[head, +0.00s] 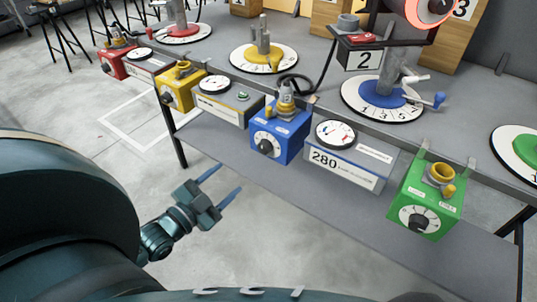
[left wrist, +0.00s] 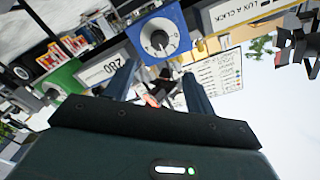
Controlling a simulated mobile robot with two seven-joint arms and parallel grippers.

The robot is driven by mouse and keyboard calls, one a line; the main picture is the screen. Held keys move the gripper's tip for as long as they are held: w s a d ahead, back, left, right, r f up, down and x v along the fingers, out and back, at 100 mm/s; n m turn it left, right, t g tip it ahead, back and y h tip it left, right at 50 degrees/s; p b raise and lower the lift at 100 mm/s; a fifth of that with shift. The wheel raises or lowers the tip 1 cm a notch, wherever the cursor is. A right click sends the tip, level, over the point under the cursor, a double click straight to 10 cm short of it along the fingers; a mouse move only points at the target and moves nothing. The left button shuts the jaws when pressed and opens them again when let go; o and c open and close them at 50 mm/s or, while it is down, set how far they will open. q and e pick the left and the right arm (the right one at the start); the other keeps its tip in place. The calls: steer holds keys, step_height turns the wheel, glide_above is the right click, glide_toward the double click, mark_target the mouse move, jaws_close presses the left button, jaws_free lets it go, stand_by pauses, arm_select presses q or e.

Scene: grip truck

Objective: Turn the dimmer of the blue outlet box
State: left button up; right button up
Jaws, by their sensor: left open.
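The blue outlet box (head: 279,133) hangs on the front edge of the table in the head view, with a plug in its top. Its black dimmer knob (head: 265,147) sits on a pale dial on the front face. My left gripper (head: 222,184) is open and empty, below and left of the box, apart from it. In the left wrist view the blue box (left wrist: 176,27) and its dial (left wrist: 158,40) appear upside down, beyond and between the two open fingers (left wrist: 160,88). My right gripper is not in view.
A meter box reading 280 (head: 345,168) is right of the blue box, then a green outlet box (head: 428,200). A yellow outlet box (head: 181,87) and a red one (head: 113,60) are to the left. A grey lower shelf (head: 330,215) runs below. Open floor lies left of the table.

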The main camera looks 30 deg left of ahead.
mark_target(262, 150)
arm_select(q)
steer(key=w, duration=0.4)
steer(key=w+d, duration=0.1)
steer(key=w, duration=0.3)
steer(key=w+d+b, duration=0.1)
steer(key=w, duration=0.4)
steer(key=shift+c, duration=0.2)
steer(key=c, duration=0.9)
